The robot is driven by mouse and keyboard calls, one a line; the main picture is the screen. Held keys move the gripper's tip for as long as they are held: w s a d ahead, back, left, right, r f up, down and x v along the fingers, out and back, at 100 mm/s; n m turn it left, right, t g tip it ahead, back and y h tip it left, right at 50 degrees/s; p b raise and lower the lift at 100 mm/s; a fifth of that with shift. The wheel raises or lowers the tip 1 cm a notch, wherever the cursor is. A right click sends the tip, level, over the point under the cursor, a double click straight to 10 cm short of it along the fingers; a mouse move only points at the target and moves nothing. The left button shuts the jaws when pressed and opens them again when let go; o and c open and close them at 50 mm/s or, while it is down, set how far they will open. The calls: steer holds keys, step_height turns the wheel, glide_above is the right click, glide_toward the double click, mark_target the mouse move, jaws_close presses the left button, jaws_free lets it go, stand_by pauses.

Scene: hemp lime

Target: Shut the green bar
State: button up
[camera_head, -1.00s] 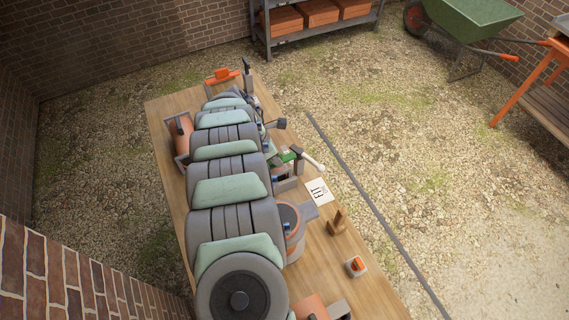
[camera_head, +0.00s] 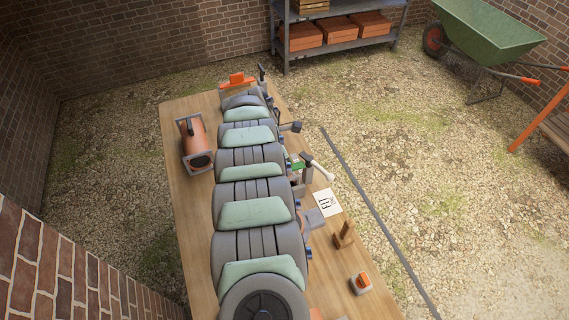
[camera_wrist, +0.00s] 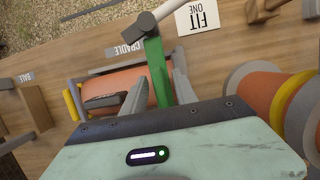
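The green bar (camera_wrist: 157,72) stands out in the wrist view above an orange cylinder (camera_wrist: 125,82) in a grey frame, near the "CRADLE" label. A dark block with a pale handle (camera_wrist: 205,10) is at its far end. In the head view a small green part (camera_head: 296,163) shows beside my arm, with the pale handle to its right. My gripper (camera_wrist: 158,90) is open, one grey finger on each side of the bar in the picture. I cannot tell whether either finger touches it. In the head view my arm hides the fingers.
A "FIT ONE" card (camera_head: 327,202), a wooden piece (camera_head: 344,234) and a small orange-topped block (camera_head: 361,283) are on the right of the workbench (camera_head: 180,220). An orange cylinder (camera_head: 193,143) lies left of my arm. Orange rollers (camera_wrist: 275,95) are close at the wrist view's right.

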steer(key=shift+r, duration=0.15)
steer(key=p+v, duration=0.1)
steer(key=v, duration=0.9)
steer(key=shift+r, duration=0.4)
steer(key=shift+f, duration=0.1)
